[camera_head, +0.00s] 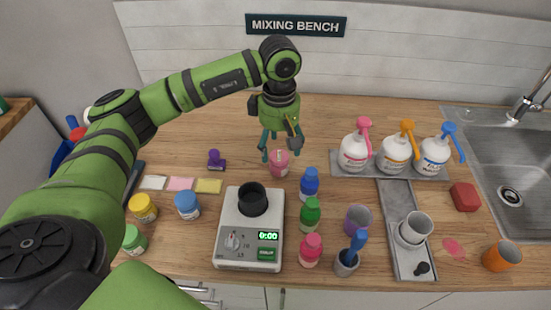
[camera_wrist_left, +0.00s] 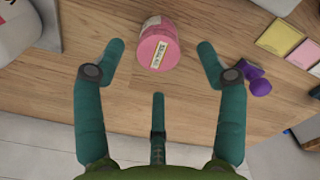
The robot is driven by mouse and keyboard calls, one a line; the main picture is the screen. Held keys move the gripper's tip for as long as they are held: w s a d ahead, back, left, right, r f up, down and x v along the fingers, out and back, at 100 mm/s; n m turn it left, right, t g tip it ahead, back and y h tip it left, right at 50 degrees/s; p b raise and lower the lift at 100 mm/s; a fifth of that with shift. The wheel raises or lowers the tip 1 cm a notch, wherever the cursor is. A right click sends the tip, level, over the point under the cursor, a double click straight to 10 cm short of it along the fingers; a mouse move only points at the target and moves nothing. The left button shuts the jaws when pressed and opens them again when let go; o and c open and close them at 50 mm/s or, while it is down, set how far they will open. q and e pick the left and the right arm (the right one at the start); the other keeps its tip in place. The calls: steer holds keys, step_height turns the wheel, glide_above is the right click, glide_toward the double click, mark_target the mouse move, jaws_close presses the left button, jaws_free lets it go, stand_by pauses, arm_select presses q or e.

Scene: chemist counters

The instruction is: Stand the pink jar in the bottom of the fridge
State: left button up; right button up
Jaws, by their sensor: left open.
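The pink jar (camera_head: 279,163) stands on the wooden bench behind the scale, with a pale label on it. In the left wrist view the pink jar (camera_wrist_left: 158,46) lies ahead of and between the spread fingers, with its label in sight. My left gripper (camera_head: 280,150) is open, pointing down just above and behind the jar; its fingers (camera_wrist_left: 157,55) do not appear to touch it. My right gripper is not in view. No fridge shows in either view.
A scale (camera_head: 248,245) with a black cup (camera_head: 253,199) stands in front of the jar. Blue (camera_head: 309,184) and green (camera_head: 310,214) bottles stand at its right. A purple stamp (camera_head: 216,160) is to the left. Pump bottles (camera_head: 394,154) stand on a tray at right, before the sink (camera_head: 505,150).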

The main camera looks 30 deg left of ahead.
mark_target(279, 156)
arm_select(q)
step_height(279, 156, down, 5)
steer(key=shift+r+p, duration=0.2)
steer(key=shift+p, duration=0.95)
steer(key=shift+f, duration=0.4)
steer(key=shift+c, duration=0.8)
jaws_close()
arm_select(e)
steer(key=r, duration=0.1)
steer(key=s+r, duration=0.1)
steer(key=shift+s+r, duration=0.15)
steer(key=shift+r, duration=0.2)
